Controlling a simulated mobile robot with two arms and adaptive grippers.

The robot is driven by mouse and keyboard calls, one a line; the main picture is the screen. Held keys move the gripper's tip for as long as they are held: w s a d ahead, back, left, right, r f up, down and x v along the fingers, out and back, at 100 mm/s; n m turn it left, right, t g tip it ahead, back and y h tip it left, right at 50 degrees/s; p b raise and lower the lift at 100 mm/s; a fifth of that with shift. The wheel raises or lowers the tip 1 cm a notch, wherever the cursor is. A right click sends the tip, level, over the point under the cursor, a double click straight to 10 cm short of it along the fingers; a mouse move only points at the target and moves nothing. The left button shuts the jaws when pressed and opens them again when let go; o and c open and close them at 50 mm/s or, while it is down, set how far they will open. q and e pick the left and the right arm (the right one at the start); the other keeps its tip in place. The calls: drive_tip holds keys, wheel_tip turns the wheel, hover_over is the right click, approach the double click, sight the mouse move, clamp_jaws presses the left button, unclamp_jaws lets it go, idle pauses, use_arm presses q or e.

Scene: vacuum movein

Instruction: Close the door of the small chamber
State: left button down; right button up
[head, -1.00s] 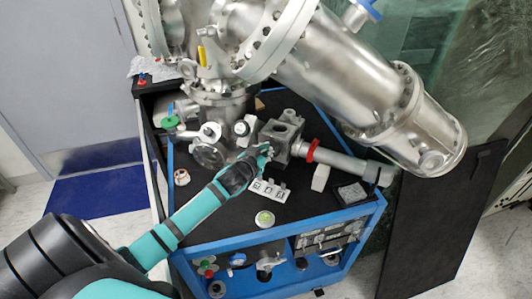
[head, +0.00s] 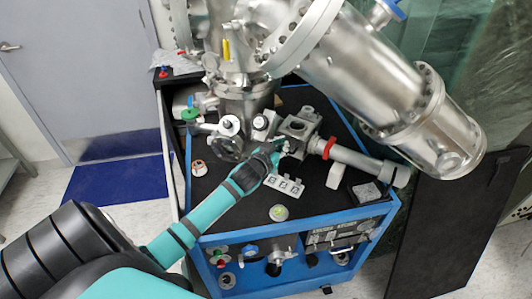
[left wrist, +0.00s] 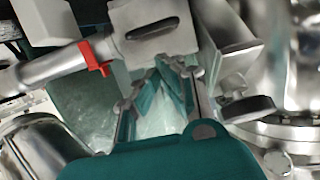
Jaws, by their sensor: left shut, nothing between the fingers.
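The small chamber (head: 297,129) is a grey metal block with a square dark opening on top, on the black top of the blue cart. A tube with a red clamp (head: 329,148) joins its right side. In the left wrist view, the chamber (left wrist: 150,42) shows an oval dark opening close ahead of the fingers. I cannot make out for certain which part is its door. My left gripper (head: 283,147) is shut and empty, at the near side of the chamber; it also shows in the left wrist view (left wrist: 163,75). Contact cannot be told. My right gripper is out of view.
A large steel vessel (head: 350,70) overhangs the cart's back. A round window port (head: 230,149) is left of the chamber. A small white switch block (head: 284,185) and a green-topped round part (head: 278,213) lie in front. The cart top at front left is clear.

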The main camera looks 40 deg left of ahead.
use_arm(q)
drive_tip(key=shift+r+b+v, duration=0.4)
drive_tip(key=shift+b+v, duration=0.85)
drive_tip(key=shift+v, duration=4.2)
drive_tip(key=s+d+f+m+g+h, duration=0.1)
drive_tip(key=s+d+f+g, duration=0.35)
drive_tip(key=s, duration=0.35)
drive_tip(key=s+d+f+m+g+h, duration=0.1)
drive_tip(key=s+d+f+g, duration=0.25)
drive_tip(key=s+d, duration=0.4)
drive_tip(key=s+d+f+m+g+h, duration=0.1)
drive_tip(key=s+d+f+m+g, duration=0.2)
drive_tip(key=s, duration=0.7)
wheel_tip(320, 180, down, 28)
drive_tip(key=s+d+n+g, duration=0.1)
drive_tip(key=g, duration=0.1)
drive_tip(key=s+a+f, duration=0.3)
drive_tip(key=s+f, duration=1.1)
drive_tip(key=s, duration=0.2)
drive_tip(key=shift+s+f+g+y, duration=0.25)
drive_tip(key=shift+f+g+y, duration=0.05)
drive_tip(key=shift+f+g, duration=0.1)
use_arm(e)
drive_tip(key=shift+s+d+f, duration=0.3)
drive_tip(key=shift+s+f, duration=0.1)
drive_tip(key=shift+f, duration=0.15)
